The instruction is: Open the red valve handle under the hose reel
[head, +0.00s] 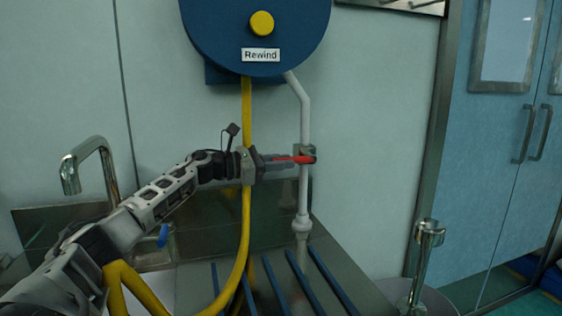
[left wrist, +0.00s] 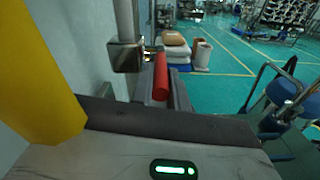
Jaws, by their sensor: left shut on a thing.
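The red valve handle (head: 303,159) sits on the white vertical pipe (head: 304,190) below the blue hose reel (head: 255,35). In the head view it lies roughly level across the pipe, pointing left. My left gripper (head: 285,161) comes in from the left and is shut on the handle. In the left wrist view the red handle (left wrist: 160,78) lies between the fingers of my left gripper (left wrist: 161,92), beside the metal valve body (left wrist: 125,54). The gripper hides part of the handle. My right gripper is not in view.
A yellow hose (head: 246,200) hangs from the reel close behind my left wrist. A sink tap (head: 88,165) stands at the left. A slatted metal counter (head: 340,270) lies below the pipe. Blue double doors (head: 510,150) are at the right.

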